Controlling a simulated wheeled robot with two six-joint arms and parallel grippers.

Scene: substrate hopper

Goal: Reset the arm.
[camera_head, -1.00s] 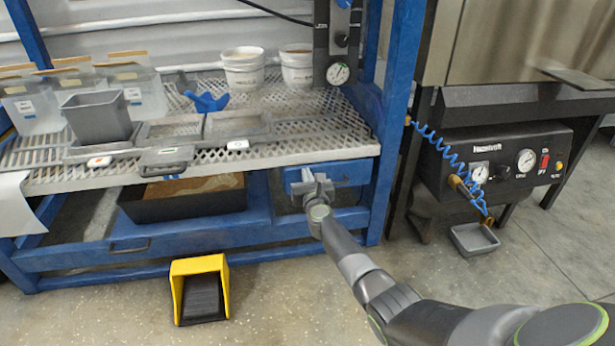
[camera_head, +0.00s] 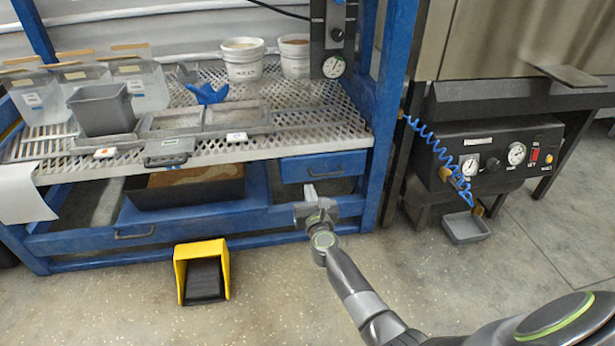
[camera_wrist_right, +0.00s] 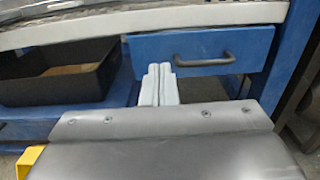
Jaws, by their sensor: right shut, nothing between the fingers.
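My right gripper (camera_head: 311,192) is in the lower middle of the head view, in front of the blue bench frame and below the small blue drawer (camera_head: 325,166). Its fingers are together with nothing between them. In the right wrist view my right gripper (camera_wrist_right: 158,84) shows as two pale fingers side by side, in front of the left edge of the drawer (camera_wrist_right: 215,52). The drawer is shut and has a dark handle. The fingers look apart from the handle. My left gripper is in neither view.
A perforated bench shelf (camera_head: 300,115) holds a grey hopper (camera_head: 101,108), trays and white buckets (camera_head: 243,62). A black bin (camera_head: 185,186) sits under it. A yellow foot pedal (camera_head: 202,270) stands on the floor. A control box (camera_head: 500,155) is at the right.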

